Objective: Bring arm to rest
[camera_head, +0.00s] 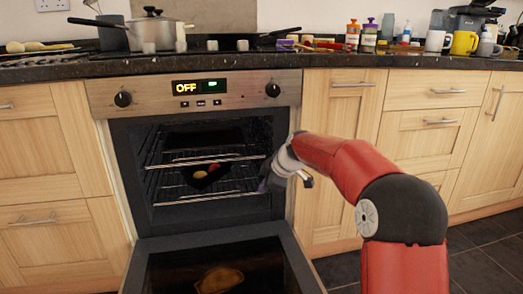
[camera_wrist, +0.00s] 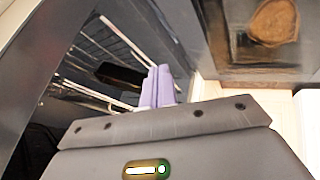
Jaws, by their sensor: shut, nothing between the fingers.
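My gripper (camera_head: 268,180) is at the right side of the open oven in the head view, by the edge of the oven opening. My red arm reaches to it from the lower right. In the wrist view the two pale purple fingers (camera_wrist: 157,88) are shut together with nothing between them. The oven (camera_head: 205,160) has its door (camera_head: 160,255) folded down. A dark tray (camera_head: 207,178) with a reddish and a yellowish item sits on a rack inside. A brown, roundish thing (camera_head: 220,279) shows at the open door; it also appears in the wrist view (camera_wrist: 273,22).
Wooden cabinets (camera_head: 335,150) flank the oven on both sides. The dark countertop (camera_head: 330,61) above carries a pot (camera_head: 152,32), jars and mugs (camera_head: 463,42). The oven panel (camera_head: 199,87) reads OFF. Dark floor tiles (camera_head: 480,250) are clear at the lower right.

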